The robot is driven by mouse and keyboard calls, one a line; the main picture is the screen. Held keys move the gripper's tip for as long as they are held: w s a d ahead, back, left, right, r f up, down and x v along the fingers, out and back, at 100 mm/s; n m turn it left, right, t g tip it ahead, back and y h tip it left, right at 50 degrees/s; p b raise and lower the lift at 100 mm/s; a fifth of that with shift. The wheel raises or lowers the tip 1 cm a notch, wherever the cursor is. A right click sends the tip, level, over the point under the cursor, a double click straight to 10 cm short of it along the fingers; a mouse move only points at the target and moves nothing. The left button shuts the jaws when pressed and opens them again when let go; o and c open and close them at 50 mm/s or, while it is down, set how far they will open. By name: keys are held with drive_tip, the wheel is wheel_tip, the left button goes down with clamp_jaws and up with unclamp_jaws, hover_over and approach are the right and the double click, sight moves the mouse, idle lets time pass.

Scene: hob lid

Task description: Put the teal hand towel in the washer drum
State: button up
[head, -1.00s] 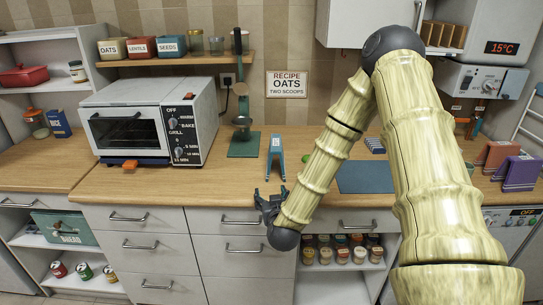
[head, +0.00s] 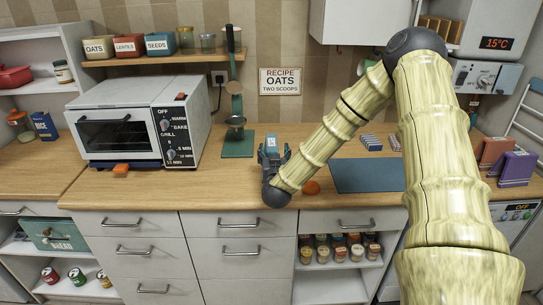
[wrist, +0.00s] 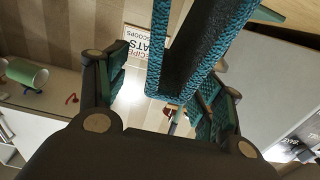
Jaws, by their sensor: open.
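The teal hand towel (wrist: 158,45) fills the upper middle of the wrist view, folded with a dark gap between its two sides. My gripper (head: 273,152) is open over the counter, with its two dark fingers (wrist: 165,98) on either side of the towel's lower part. I cannot tell whether they touch it. In the head view my gripper mostly hides the towel. A white appliance with an OFF display (head: 513,217) stands at the far right under the counter; it may be the washer. Its drum is not in view.
A toaster oven (head: 130,120) and a green stand (head: 237,145) are left of my gripper. An orange round fruit (head: 311,187) lies beside my forearm.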

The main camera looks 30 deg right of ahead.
sight(272, 143)
drive_tip(key=shift+a+p+x, duration=0.15)
drive_tip(key=shift+p+x, duration=0.35)
drive_tip(key=shift+x, duration=0.7)
drive_tip(key=shift+a+p+x, duration=0.15)
drive_tip(key=shift+p+x, duration=0.35)
drive_tip(key=shift+x, duration=0.7)
drive_tip(key=shift+w, duration=0.15)
drive_tip(key=shift+c, duration=0.3)
clamp_jaws()
